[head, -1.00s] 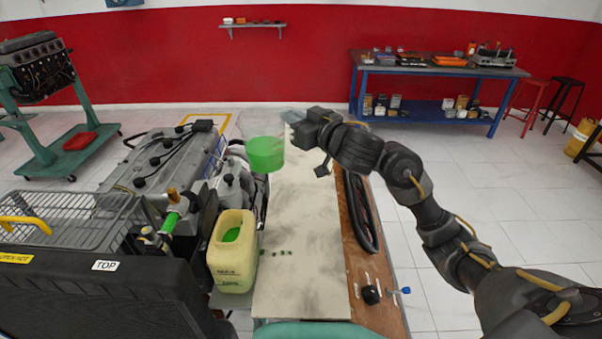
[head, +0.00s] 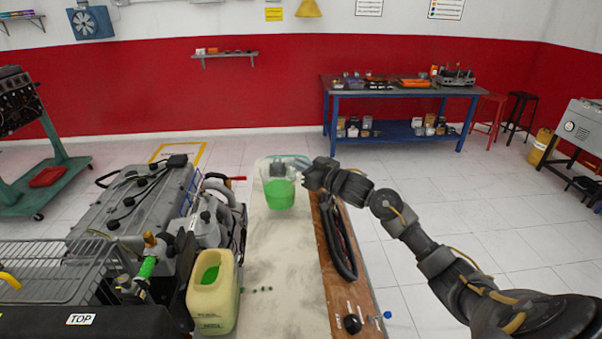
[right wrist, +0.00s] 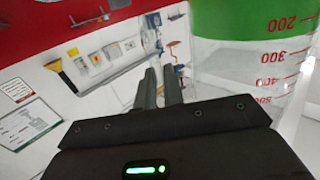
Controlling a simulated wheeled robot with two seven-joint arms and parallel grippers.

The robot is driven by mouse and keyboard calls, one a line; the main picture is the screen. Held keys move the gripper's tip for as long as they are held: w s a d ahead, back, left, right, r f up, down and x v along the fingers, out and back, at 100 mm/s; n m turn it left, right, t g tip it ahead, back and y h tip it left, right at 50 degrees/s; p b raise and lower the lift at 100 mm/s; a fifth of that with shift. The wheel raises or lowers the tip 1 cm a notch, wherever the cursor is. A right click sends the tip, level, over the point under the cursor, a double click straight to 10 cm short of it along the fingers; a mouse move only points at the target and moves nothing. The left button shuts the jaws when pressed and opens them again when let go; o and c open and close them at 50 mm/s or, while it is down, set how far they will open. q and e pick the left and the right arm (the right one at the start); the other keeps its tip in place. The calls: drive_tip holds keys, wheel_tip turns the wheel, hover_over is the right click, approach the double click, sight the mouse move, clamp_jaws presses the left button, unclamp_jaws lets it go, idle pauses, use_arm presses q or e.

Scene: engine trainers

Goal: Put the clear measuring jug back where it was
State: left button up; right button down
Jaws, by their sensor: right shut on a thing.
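The clear measuring jug (head: 280,190) with green liquid in it is upright at the far end of the pale bench top (head: 290,250). I cannot tell whether its base touches the surface. My right gripper (head: 308,176) is at the jug's right side, shut on it, probably at the handle; the grip itself is not clear. In the right wrist view, my right gripper's fingers (right wrist: 160,88) are close together, and the jug (right wrist: 255,60) with its red scale marks fills the right side, appearing upside down. My left gripper is not in view.
An open yellowish jerrycan (head: 213,300) with green liquid stands at the bench's left edge, beside the engine (head: 140,205). A black hose (head: 337,240) lies on the brown strip at the right. Green drops (head: 256,290) spot the bench. The bench middle is otherwise clear.

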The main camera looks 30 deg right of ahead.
drive_tip(key=f, duration=0.1)
drive_tip(key=f+p, duration=0.2)
drive_tip(key=shift+d+f, duration=0.2)
drive_tip(key=shift+d, duration=0.05)
drive_tip(key=c, duration=1.5)
unclamp_jaws()
drive_tip(key=shift+f, duration=0.1)
drive_tip(key=shift+s+d+f+b, duration=0.1)
drive_tip(key=shift+s+b, duration=0.2)
drive_tip(key=shift+s, duration=0.15)
drive_tip(key=b+v, duration=0.3)
drive_tip(key=v, duration=0.8)
